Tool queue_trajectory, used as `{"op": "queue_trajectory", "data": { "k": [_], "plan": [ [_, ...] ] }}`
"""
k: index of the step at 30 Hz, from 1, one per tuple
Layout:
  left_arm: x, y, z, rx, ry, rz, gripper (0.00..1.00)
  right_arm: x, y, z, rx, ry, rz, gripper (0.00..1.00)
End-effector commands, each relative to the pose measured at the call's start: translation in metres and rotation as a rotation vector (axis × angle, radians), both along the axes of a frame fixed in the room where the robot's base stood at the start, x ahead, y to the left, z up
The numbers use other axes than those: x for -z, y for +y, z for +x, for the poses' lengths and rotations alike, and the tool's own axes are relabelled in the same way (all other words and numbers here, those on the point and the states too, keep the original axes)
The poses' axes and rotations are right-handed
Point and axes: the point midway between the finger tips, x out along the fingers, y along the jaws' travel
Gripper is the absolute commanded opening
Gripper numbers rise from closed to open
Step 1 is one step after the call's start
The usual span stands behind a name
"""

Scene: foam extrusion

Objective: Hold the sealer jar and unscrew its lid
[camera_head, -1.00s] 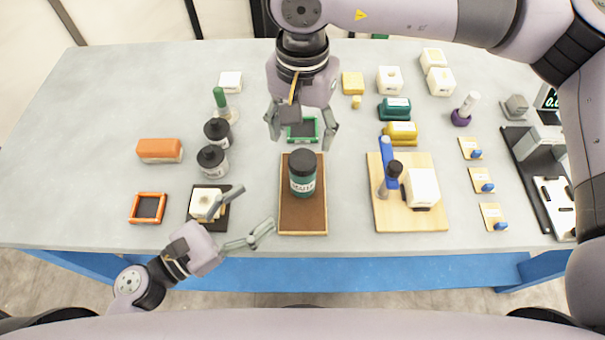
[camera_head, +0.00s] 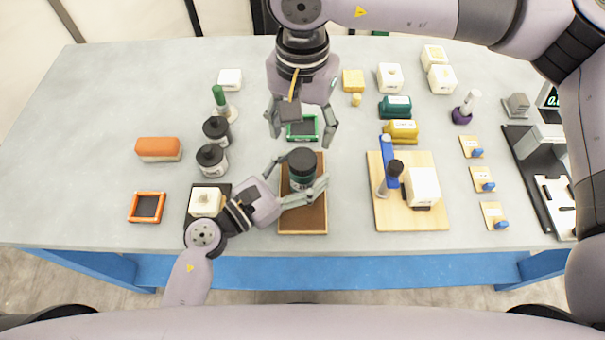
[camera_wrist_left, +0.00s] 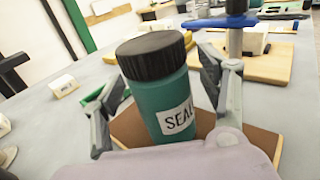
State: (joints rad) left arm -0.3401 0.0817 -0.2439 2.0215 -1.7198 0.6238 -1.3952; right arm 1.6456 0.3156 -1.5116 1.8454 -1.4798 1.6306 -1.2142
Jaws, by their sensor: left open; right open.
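The sealer jar (camera_head: 302,178) stands upright on a brown tray (camera_head: 303,218) near the front of the table. It is green with a black lid (camera_head: 302,158) and a white label. My left gripper (camera_head: 302,182) is open, with its fingers on both sides of the jar. In the left wrist view the jar (camera_wrist_left: 166,95) stands between the two fingers, and a gap shows at the left finger. My right gripper (camera_head: 302,130) is open and empty, pointing down behind the jar, above a green-framed tray (camera_head: 302,138).
Two black-lidded jars (camera_head: 212,158) stand left of the tray. A white block on a dark pad (camera_head: 206,201) lies beside my left arm. A wooden board (camera_head: 382,218) with a blue-handled tool and a white block lies to the right.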

Motion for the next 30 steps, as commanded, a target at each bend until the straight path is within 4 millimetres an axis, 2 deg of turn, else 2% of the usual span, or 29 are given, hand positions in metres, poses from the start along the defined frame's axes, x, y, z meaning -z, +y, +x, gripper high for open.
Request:
{"op": "queue_trajectory", "data": {
  "k": [3,30],
  "plan": [
    [0.0000,0.0001,-0.0002,0.000,0.000,0.000,0.68,-0.0001,0.0000,0.0000,0.000,0.000,0.000,0.60],
    [0.0000,0.0005,-0.0004,0.000,0.000,0.000,0.08,0.0000,0.0000,0.0000,0.000,0.000,0.000,0.60]
  ]
}}
